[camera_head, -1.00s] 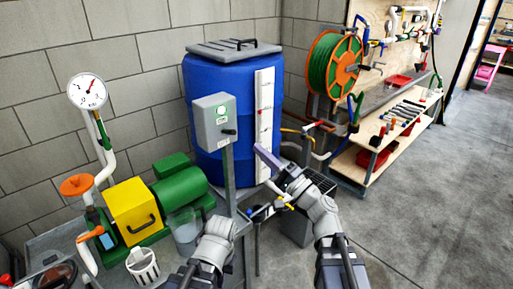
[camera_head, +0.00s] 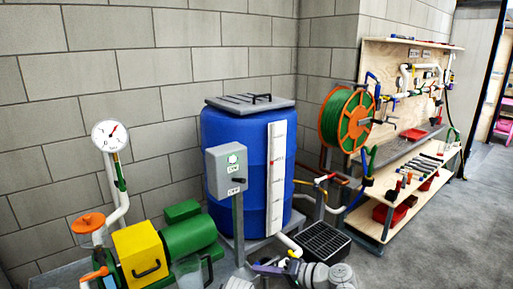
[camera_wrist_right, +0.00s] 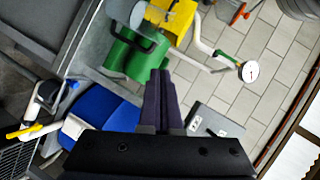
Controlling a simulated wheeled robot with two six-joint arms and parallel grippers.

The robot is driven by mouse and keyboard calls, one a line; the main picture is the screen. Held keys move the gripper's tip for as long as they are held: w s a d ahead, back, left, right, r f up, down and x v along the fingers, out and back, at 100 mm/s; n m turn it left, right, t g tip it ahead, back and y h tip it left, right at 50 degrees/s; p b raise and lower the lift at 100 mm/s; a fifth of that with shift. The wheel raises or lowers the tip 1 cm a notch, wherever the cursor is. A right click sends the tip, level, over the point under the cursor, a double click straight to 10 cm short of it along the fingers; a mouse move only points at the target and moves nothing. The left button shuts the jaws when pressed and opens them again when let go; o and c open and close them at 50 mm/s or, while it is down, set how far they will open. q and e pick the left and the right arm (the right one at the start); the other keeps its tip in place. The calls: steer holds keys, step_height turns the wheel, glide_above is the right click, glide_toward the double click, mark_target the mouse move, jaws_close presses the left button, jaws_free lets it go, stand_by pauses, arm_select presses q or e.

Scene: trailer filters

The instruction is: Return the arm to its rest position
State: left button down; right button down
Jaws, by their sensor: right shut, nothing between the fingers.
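My right gripper (camera_head: 264,268) shows at the bottom edge of the head view, below the grey switch box (camera_head: 226,171), with its wrist links to the right. In the right wrist view its dark fingers (camera_wrist_right: 160,80) lie together, shut and empty. The green motor (camera_wrist_right: 130,55) and yellow box (camera_wrist_right: 180,20) show beyond the fingertips in that view. A pale part of my left arm may show at the bottom of the head view, but I cannot see my left gripper.
The blue barrel (camera_head: 230,150) stands against the block wall behind the pump with its yellow box (camera_head: 140,250). A black grated crate (camera_head: 322,243) sits right of the barrel. A hose reel (camera_head: 348,120) and a shelf bench (camera_head: 400,180) stand right. Floor (camera_head: 460,225) is clear at right.

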steer(key=s+d+f+n+g+h, duration=0.1)
steer(key=s+d+f+g+h, duration=0.15)
steer(key=f, duration=0.25)
steer(key=s+d+f+n+g+h, duration=0.1)
steer(key=d+f+h, duration=0.15)
steer(key=f, duration=0.25)
steer(key=s+d+f+g+h, duration=0.2)
steer(key=s+d+f+h, duration=0.25)
steer(key=d+h, duration=0.35)
steer(key=s+a+r+n+p, duration=0.1)
steer(key=a+r+p, duration=0.2)
steer(key=r+p, duration=0.4)
steer(key=s+a+r+n+g+p, duration=0.1)
steer(key=s+a+r+p, duration=0.1)
steer(key=r+p, duration=0.4)
steer(key=s+a+r+n+h+p, duration=0.1)
steer(key=s+a+r+p, duration=0.1)
steer(key=a+r+p, duration=0.2)
step_height(320, 180, up, 4)
steer(key=p, duration=0.4)
steer(key=shift+f+n, duration=0.2)
steer(key=shift+n, duration=0.1)
steer(key=shift+s+a+g, duration=0.1)
steer(key=shift+g, duration=0.15)
stand_by(1.0)
